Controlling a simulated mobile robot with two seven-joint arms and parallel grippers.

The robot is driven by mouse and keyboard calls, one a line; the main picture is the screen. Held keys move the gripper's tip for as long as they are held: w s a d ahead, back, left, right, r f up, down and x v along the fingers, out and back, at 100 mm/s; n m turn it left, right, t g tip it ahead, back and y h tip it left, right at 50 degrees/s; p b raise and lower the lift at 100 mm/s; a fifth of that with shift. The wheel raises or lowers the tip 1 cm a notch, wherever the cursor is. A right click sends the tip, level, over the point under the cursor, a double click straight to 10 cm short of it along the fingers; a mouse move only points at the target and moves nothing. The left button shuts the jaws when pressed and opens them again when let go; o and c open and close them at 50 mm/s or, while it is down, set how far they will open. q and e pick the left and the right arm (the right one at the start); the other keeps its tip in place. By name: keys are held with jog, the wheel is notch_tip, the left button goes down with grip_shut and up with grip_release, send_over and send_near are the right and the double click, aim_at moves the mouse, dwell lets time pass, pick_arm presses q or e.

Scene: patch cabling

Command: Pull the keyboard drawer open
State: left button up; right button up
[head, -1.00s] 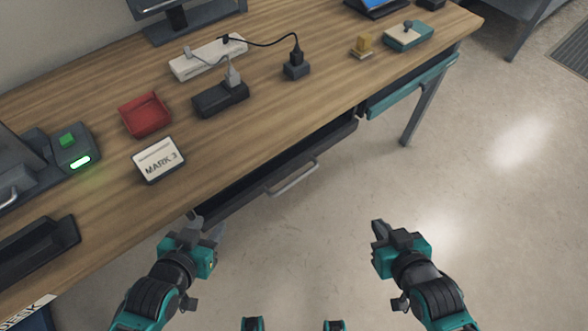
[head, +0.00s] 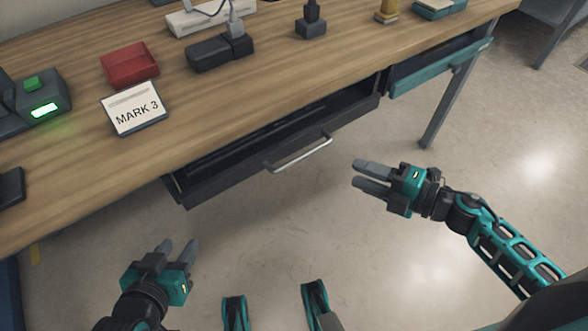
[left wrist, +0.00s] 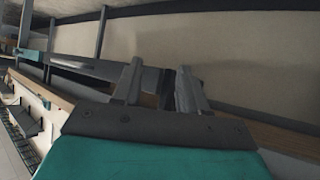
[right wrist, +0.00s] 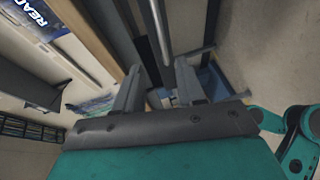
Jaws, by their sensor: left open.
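The keyboard drawer (head: 235,172) is a dark tray under the front edge of the wooden desk. It stands partly out, with a gap showing its dark inside behind the front panel. Its silver bar handle (head: 303,154) is on the front. My right gripper (head: 357,173) is open and empty, to the right of the handle and apart from it, fingers pointing left. A metal bar, likely the handle, shows beyond its fingers in the right wrist view (right wrist: 156,35). My left gripper (head: 178,246) is open and empty, below the drawer's left end and apart from it.
A teal drawer (head: 440,68) hangs under the desk at the right, beside a desk leg (head: 447,105). On the desk are a MARK 3 sign (head: 136,108), a red tray (head: 130,66) and a dark power block (head: 219,52). The floor before the drawer is clear.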

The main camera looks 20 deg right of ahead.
aim_at(307, 156)
jog(key=b+x, duration=0.2)
jog(key=x, duration=1.1)
jog(key=shift+s+f, duration=0.1)
jog(key=shift+f, duration=0.05)
grip_shut()
